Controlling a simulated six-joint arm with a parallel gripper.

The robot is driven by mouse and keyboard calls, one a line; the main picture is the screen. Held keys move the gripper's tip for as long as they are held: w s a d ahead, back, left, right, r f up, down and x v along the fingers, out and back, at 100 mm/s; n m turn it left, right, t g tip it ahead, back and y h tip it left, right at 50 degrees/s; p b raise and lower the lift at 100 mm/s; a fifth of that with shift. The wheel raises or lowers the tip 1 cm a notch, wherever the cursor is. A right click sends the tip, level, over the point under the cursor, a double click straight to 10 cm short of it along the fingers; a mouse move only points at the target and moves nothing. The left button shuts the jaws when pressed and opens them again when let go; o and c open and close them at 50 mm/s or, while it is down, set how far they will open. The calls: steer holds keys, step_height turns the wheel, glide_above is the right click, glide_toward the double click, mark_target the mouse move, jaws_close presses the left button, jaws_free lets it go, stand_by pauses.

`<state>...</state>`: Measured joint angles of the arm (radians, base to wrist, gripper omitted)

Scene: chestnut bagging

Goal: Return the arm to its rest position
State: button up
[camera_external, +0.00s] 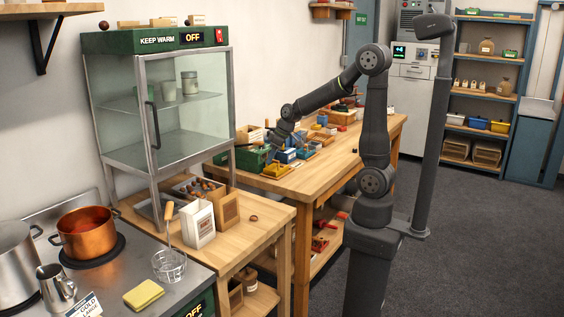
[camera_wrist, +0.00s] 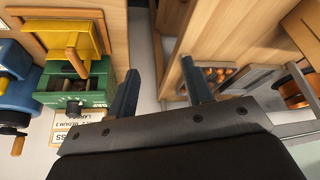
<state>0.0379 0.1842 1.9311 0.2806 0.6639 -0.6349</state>
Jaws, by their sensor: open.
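My arm reaches left from its column over the wooden workbench (camera_external: 345,148) in the external view. My gripper (camera_external: 274,138) is above the bench's left end, near a green box-like device (camera_external: 252,158). In the wrist view my gripper (camera_wrist: 160,88) shows two dark fingers spread apart with nothing between them. The green device with a yellow top (camera_wrist: 75,85) lies left of the fingers in that view.
A glass keep-warm cabinet (camera_external: 165,110) stands left of my gripper. Below it are a chestnut tray (camera_external: 190,188) and a white paper bag (camera_external: 200,224). A copper pot (camera_external: 86,235) sits on the stove. Grey floor is clear at right.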

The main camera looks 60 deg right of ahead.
steer(key=w+d+m+h, duration=0.1)
steer(key=w+d+m, duration=0.1)
steer(key=d, duration=0.7)
steer(key=shift+w+d+r+m, duration=0.2)
steer(key=shift+w+m, duration=0.1)
steer(key=shift+w, duration=0.45)
steer(key=shift+a, duration=0.15)
steer(key=s+a+n+y, duration=0.1)
steer(key=s+a+n, duration=0.2)
steer(key=a, duration=0.6)
steer(key=s+a+f+n+y, duration=0.1)
steer(key=s+a+n, duration=0.2)
steer(key=s+a, duration=0.4)
steer(key=a, duration=0.3)
steer(key=shift+s+g, duration=0.25)
steer(key=shift+g, duration=0.05)
steer(key=shift+f, duration=0.1)
